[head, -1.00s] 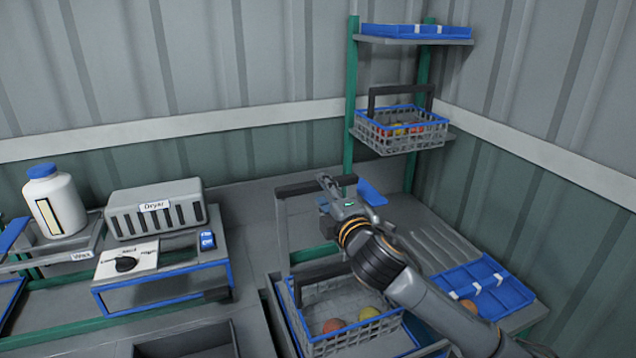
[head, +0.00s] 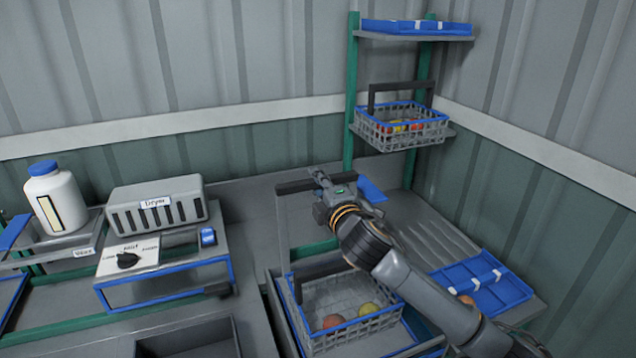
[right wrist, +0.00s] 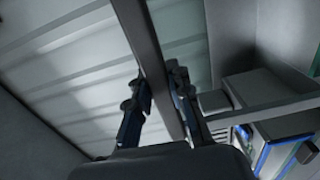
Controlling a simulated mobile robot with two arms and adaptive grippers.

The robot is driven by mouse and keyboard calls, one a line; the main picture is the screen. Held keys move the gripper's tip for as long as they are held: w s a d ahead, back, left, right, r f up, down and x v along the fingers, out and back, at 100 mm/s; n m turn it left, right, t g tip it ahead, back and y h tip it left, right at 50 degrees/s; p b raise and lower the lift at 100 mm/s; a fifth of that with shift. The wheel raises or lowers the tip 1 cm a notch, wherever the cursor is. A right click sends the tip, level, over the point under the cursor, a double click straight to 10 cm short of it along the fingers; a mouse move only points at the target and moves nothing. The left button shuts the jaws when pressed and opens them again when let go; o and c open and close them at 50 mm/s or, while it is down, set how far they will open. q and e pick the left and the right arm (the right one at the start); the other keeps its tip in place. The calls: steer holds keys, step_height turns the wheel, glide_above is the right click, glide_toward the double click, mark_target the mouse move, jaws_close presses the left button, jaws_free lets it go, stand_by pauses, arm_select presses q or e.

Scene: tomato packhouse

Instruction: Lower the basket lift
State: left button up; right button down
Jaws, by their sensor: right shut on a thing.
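The basket lift stands in front of me as a thin grey upright frame with a dark top bar (head: 290,187). A grey mesh basket with a blue rim (head: 355,325) and a dark handle sits at its foot, with a few tomatoes inside. My right gripper (head: 319,177) is at the top bar and shut on it. The right wrist view shows the bar (right wrist: 145,45) running between the two fingers (right wrist: 157,88). My right arm hides part of the basket's right side. My left gripper is out of view.
A dryer (head: 155,207) and a dial panel (head: 128,257) stand left, beside a white bottle (head: 58,200). Behind, a green-post rack holds another basket (head: 402,131) and a blue tray (head: 415,27). A blue tray (head: 480,287) lies right, under my arm.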

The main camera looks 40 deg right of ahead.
steer(key=shift+f, duration=0.1)
step_height(320, 180, down, 14)
steer(key=b, duration=0.8)
steer(key=shift+f, duration=0.15)
steer(key=c, duration=1.2)
jaws_free()
steer(key=shift+r, duration=0.2)
steer(key=shift+s, duration=0.15)
